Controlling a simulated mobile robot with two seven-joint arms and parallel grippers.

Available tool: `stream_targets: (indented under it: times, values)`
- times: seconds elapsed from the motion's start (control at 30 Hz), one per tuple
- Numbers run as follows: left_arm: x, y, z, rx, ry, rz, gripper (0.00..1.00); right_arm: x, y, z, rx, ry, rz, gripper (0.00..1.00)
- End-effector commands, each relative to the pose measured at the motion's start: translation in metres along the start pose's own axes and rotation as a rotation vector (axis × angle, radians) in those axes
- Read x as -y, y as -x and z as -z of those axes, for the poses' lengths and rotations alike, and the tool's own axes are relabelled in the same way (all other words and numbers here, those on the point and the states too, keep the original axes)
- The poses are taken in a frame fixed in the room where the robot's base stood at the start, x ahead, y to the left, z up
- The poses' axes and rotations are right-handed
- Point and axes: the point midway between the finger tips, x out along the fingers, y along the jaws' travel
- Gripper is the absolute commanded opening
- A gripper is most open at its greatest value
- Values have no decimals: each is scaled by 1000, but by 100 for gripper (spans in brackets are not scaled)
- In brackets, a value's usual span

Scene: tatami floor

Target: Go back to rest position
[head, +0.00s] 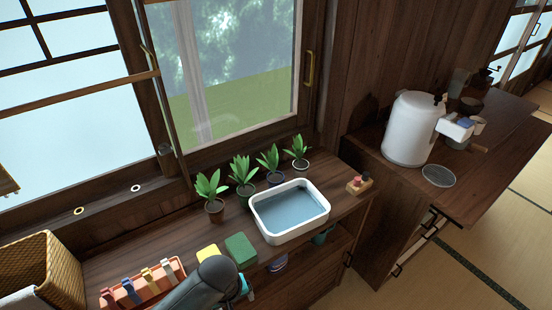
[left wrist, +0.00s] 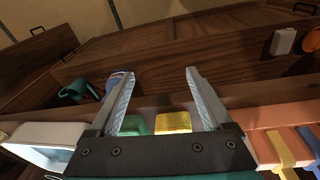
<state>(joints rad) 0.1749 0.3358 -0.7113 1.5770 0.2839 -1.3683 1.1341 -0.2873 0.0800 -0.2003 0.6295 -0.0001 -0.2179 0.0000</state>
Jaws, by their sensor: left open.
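My left arm (head: 205,287) comes in at the bottom of the head view, in front of the wooden counter (head: 140,248). In the left wrist view my left gripper (left wrist: 158,74) has its two fingers wide apart with nothing held between them. A green sponge (head: 241,249) and a yellow sponge (head: 208,253) lie on the counter near the arm. In the left wrist view the green sponge (left wrist: 138,124) and yellow sponge (left wrist: 173,122) show behind the finger bases. The fingertips are not clear in the head view. My right gripper is not in view.
A white basin of water (head: 262,232) stands on the counter, with several potted plants (head: 214,210) behind it. A reddish tray with clips (head: 118,296) and a wicker basket (head: 62,270) are at left. A teal mug (left wrist: 76,91) sits below. A white canister (head: 410,130) stands at right.

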Motion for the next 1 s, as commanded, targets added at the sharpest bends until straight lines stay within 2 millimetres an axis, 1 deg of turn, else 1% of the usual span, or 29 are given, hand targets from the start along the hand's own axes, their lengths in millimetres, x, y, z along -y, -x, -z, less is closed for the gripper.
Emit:
stream_targets:
  times: [0.03, 0.07, 0.1, 0.17, 0.2, 0.27, 0.3, 0.37, 0.4, 0.47, 0.5, 0.57, 0.6, 0.7, 0.73, 0.77, 1.0]
  values:
    - [11, -30, -9, 12, -20, -1, 83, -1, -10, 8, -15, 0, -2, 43]
    - [18, -46, -12, 11, -39, -5, 83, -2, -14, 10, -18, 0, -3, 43]
    - [28, -67, -18, 11, -66, -10, 83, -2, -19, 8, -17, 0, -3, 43]
    - [46, -99, -28, 7, -113, -14, 83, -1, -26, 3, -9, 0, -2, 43]
    - [58, -119, -38, 6, -147, -15, 83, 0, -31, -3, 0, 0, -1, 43]
    - [80, -149, -57, 6, -203, -12, 83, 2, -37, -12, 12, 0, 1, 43]
    - [96, -167, -71, 6, -242, -7, 83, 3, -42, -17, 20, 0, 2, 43]
    - [120, -193, -96, 10, -302, -2, 83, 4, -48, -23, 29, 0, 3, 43]
    - [137, -208, -115, 14, -345, 3, 83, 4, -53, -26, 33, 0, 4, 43]
    - [161, -227, -146, 22, -412, 10, 83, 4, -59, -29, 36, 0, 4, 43]
    - [176, -237, -167, 29, -453, 14, 83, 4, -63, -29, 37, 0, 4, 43]
    - [194, -248, -195, 37, -512, 17, 83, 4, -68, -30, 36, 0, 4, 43]
    - [205, -253, -213, 44, -547, 19, 83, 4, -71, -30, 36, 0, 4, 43]
    - [224, -260, -246, 54, -614, 20, 83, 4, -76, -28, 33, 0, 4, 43]
    - [228, -260, -253, 58, -629, 20, 83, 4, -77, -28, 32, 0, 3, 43]
    - [231, -261, -259, 58, -641, 19, 83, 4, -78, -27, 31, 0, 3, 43]
    - [231, -261, -259, 58, -641, 19, 83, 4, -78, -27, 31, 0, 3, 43]
